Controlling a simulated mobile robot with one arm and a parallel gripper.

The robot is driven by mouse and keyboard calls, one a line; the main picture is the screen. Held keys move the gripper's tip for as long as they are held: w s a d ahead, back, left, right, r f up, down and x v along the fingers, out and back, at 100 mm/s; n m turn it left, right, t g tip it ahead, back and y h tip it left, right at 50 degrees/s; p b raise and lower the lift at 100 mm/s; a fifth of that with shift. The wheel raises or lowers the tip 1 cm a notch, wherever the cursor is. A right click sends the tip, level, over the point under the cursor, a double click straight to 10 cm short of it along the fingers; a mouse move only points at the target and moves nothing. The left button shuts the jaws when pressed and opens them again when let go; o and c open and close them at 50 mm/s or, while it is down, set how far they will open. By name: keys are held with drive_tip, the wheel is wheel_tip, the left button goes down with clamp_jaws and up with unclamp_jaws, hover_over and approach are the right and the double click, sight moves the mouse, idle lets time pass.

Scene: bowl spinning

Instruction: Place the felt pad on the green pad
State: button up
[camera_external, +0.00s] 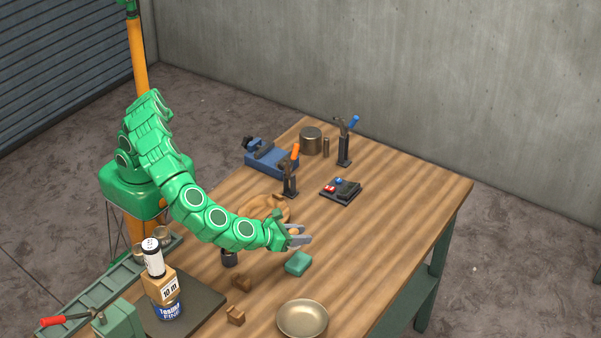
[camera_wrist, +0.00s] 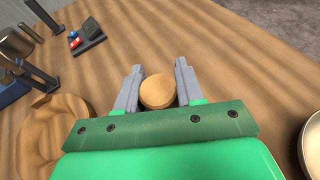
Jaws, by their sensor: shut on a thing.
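My gripper (camera_external: 301,235) is above the table, just over and slightly behind the green pad (camera_external: 298,262), a small teal block lying on the wood. In the wrist view my gripper (camera_wrist: 159,68) has its two grey fingers on either side of a round tan piece, which looks like the felt pad (camera_wrist: 157,91), and is shut on it. The felt pad cannot be made out in the external view. The green pad does not show in the wrist view.
A wooden bowl (camera_external: 250,211) sits beside my arm, and a metal bowl (camera_external: 302,318) is at the front. Small wooden blocks (camera_external: 236,316) lie front left. Tool stands (camera_external: 344,150), a blue vise (camera_external: 270,160) and a switch box (camera_external: 341,191) are behind. The table's right side is clear.

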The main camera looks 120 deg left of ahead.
sight(304, 259)
drive_tip(key=shift+w+f, duration=0.85)
drive_tip(key=shift+f, duration=1.75)
drive_tip(key=shift+f, duration=0.1)
drive_tip(key=o, duration=1)
drive_tip(key=shift+o, duration=0.2)
drive_tip(key=v, duration=1.2)
